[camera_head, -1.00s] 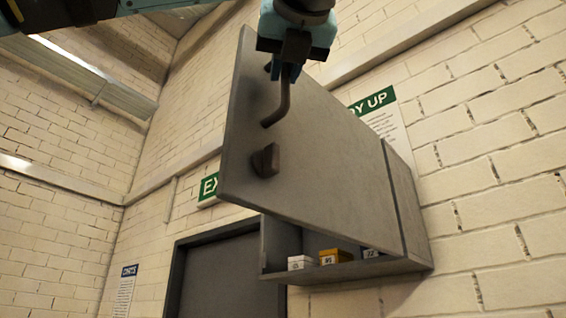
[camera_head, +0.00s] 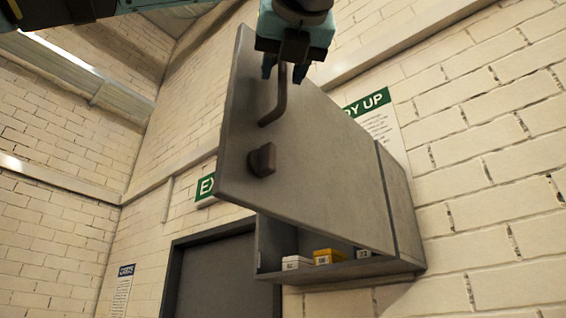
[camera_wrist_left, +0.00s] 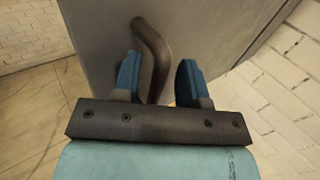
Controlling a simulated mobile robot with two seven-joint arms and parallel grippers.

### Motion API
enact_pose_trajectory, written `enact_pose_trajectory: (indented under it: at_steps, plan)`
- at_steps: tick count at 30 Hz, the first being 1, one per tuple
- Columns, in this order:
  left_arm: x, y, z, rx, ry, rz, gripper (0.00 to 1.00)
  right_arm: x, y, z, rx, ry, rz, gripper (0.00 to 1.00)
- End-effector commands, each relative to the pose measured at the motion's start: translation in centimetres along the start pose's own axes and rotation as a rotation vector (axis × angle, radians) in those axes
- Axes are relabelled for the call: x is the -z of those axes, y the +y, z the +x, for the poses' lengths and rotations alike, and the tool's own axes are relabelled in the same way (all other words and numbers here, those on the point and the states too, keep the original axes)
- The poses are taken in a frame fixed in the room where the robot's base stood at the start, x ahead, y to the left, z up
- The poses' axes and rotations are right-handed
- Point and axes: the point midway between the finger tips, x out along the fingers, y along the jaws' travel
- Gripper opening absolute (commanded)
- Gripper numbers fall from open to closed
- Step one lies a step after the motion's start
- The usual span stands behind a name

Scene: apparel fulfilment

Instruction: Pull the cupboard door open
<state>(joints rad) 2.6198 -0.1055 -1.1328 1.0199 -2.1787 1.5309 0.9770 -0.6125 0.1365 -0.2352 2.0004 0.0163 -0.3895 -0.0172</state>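The grey cupboard door (camera_head: 325,145) stands swung open from the wall cupboard (camera_head: 402,205), and the inside shelf shows below it. A dark bent bar handle (camera_head: 278,108) sits on the door's face near its free edge. My left gripper (camera_head: 283,72) is at the upper end of the handle with its blue fingers spread apart. In the left wrist view the handle (camera_wrist_left: 152,45) runs between the two fingers of the gripper (camera_wrist_left: 159,82), nearer the left one. Whether that finger touches it I cannot tell. My right gripper is in neither view.
A dark block (camera_head: 262,160) juts from the door below the handle. A white box (camera_head: 295,262) and a yellow box (camera_head: 328,256) stand on the cupboard shelf. A dark doorway (camera_head: 225,270) is behind, at lower left. Brick walls surround the place.

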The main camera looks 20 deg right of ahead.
Motion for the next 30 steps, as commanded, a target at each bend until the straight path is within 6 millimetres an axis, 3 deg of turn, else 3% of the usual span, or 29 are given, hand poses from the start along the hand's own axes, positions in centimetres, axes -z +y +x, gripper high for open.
enact_pose_trajectory:
  at_steps: [8, 21, 30]
  plan:
    - [0.1, 0.0, -1.3, 0.0, -0.001, 0.0, 0.39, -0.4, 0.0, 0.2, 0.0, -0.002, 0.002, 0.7]
    - [0.2, -0.1, -10.7, 0.001, -0.002, 0.001, 0.39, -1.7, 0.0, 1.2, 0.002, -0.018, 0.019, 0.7]
    - [0.0, -0.1, -13.7, 0.001, 0.0, 0.001, 0.39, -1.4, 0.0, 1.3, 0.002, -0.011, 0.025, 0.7]
